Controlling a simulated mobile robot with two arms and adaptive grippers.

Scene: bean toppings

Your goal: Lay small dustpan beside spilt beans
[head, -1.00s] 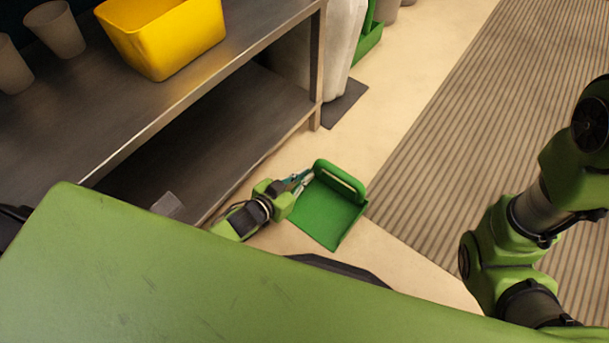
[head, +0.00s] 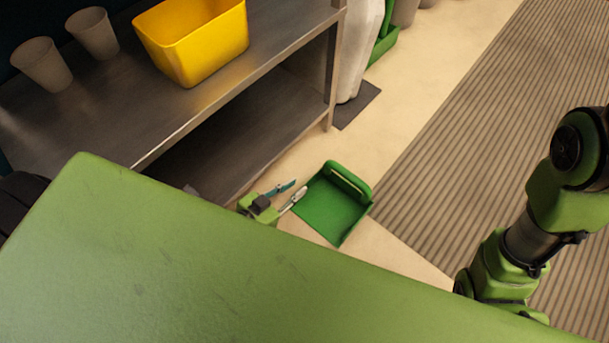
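The small green dustpan (head: 332,211) lies on the beige floor near the striped mat, with its raised handle side at the upper right. My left gripper (head: 299,186) is just left of the dustpan, low near the floor. Its two fingers are spread with nothing between them, and their tips are close to the pan's left edge. I cannot tell whether a fingertip touches it. My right arm shows at the right, but its gripper is outside the view. No spilt beans are visible.
A metal shelf unit (head: 215,105) stands at the left, holding a yellow bin (head: 205,55) and grey cups (head: 42,65). A pale container stands on a dark mat (head: 357,104) beyond it. The striped mat (head: 470,140) is clear. My green body hides the near floor.

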